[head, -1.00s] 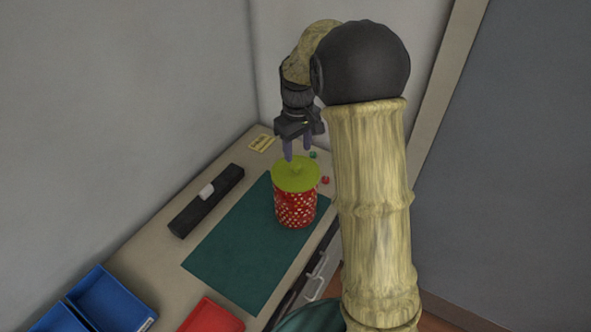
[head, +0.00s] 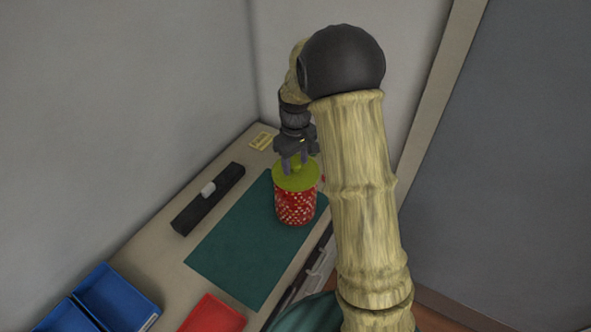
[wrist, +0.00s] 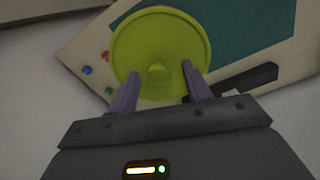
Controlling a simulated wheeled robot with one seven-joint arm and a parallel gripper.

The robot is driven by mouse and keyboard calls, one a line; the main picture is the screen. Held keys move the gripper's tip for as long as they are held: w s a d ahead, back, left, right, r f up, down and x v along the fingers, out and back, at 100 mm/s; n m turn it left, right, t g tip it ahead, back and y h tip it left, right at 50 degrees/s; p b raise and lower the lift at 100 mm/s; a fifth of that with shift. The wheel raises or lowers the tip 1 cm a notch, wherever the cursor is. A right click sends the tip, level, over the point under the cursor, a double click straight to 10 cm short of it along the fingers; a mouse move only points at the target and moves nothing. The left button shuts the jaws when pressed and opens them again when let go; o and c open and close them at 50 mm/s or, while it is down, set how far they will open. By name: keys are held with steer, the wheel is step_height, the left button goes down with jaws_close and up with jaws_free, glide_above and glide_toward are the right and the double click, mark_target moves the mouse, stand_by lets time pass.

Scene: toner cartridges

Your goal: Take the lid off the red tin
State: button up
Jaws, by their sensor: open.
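The red tin (head: 295,206) has a pale spotted pattern and stands upright on the dark green mat (head: 243,243). Its yellow-green lid (head: 287,181) sits on top; the wrist view shows the lid (wrist: 160,45) as a round disc with a small raised knob (wrist: 158,73) in its middle. My gripper (head: 295,168) is right above the lid, pointing down, with its fingers apart around the knob in the head view. In the wrist view the open fingers (wrist: 162,92) lie to either side below the knob, with nothing between them. Contact with the knob cannot be told.
A long black toner cartridge (head: 222,188) lies left of the mat. Blue trays (head: 118,296) and a red tray (head: 213,317) are at the near end. A yellow card (head: 262,141) lies at the back. Small coloured bits (wrist: 86,70) lie beside the tin. Walls close off the back and left.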

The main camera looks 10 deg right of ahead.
mark_target(296, 164)
steer(key=c, duration=1.1)
steer(key=shift+o, duration=0.2)
step_height(296, 164, up, 10)
steer(key=b, duration=0.2)
steer(key=shift+b, duration=0.3)
